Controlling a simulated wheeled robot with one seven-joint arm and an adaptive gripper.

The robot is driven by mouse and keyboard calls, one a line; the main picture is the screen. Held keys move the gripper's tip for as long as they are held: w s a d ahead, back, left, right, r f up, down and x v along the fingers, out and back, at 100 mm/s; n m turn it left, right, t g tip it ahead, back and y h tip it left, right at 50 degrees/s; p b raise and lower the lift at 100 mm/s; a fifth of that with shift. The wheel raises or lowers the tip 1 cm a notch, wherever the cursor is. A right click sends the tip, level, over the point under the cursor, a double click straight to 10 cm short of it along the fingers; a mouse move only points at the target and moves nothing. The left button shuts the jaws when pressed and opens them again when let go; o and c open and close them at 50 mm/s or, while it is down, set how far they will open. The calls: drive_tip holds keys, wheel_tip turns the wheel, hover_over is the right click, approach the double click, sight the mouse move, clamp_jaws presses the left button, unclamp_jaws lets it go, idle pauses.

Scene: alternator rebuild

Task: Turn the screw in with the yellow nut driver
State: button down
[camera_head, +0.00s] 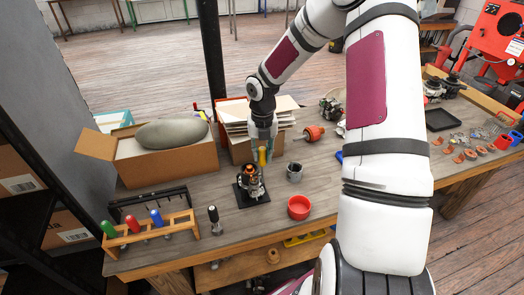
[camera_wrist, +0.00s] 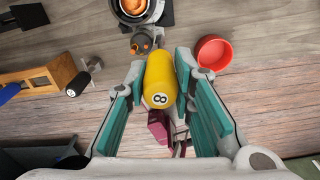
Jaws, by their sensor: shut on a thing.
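The yellow nut driver (camera_head: 262,156) stands about upright in my gripper (camera_head: 263,137), over the alternator assembly (camera_head: 251,184) on its black base plate (camera_head: 240,201). In the wrist view my gripper (camera_wrist: 160,75) has its green-padded fingers on either side of the driver's yellow handle (camera_wrist: 161,72), whose end is marked 8. Part of the assembly, with copper-coloured parts (camera_wrist: 136,7), shows at the top of that view. The driver's tip and the screw are hidden or too small to make out, so I cannot tell whether they touch.
A wooden rack (camera_head: 150,236) with green, red and blue handled drivers stands at the front left. A black-handled tool (camera_head: 214,219) stands beside it. A grey cup (camera_head: 294,172) and red bowl (camera_head: 299,207) lie right of the assembly. Cardboard boxes (camera_head: 165,162) stand behind.

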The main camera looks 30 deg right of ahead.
sight(262, 161)
drive_tip(key=shift+f, duration=1.6)
drive_tip(key=shift+f, duration=0.25)
